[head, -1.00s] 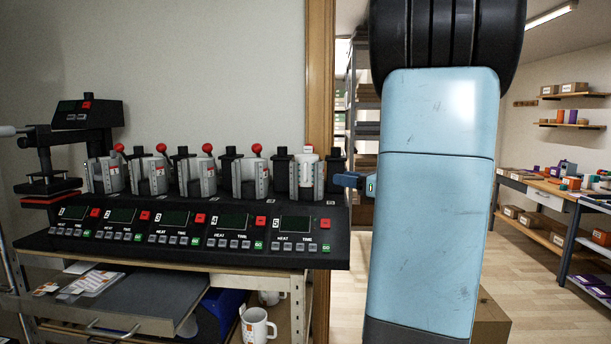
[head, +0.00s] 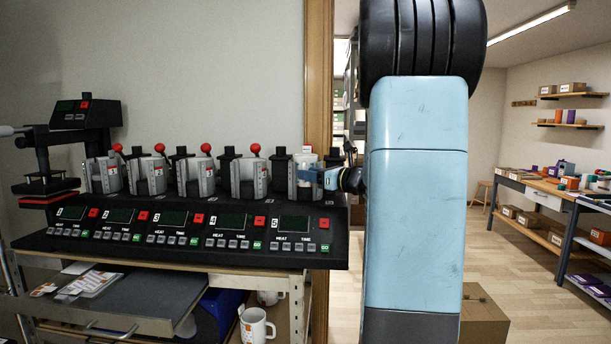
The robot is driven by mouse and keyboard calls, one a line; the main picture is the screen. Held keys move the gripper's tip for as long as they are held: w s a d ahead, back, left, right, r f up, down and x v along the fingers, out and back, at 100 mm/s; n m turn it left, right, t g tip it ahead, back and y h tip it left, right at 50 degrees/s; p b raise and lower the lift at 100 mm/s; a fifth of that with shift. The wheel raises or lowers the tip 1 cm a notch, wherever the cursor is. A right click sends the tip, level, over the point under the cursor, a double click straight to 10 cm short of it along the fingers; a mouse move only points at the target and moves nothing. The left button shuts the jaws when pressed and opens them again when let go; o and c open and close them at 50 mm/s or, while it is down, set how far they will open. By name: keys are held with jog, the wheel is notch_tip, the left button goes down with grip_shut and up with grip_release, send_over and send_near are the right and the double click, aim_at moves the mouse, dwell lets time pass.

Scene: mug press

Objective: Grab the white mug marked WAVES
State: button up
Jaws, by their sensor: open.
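A white mug (head: 307,160) stands in the press station at the right end of the row, the one above panel 5. Any marking on it is too small to read. My gripper (head: 313,179) is at this station, coming in from the right, with its blue fingers level with the mug. It partly covers the station's right side. The fingers are open, but I cannot tell whether they are around the mug or only beside it. Another white mug (head: 257,326) stands on the shelf below, its marking also unreadable.
Several grey mug clamps (head: 249,176) with red-knobbed levers stand left of my gripper on the black press console (head: 180,252). A flat press (head: 55,150) is at the far left. A wooden door post (head: 319,80) rises behind my gripper. A cardboard box (head: 484,318) sits on the floor.

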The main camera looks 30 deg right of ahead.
jog(key=shift+w+a, duration=0.15)
jog(key=shift+w, duration=0.2)
jog(key=shift+c, duration=0.5)
grip_shut()
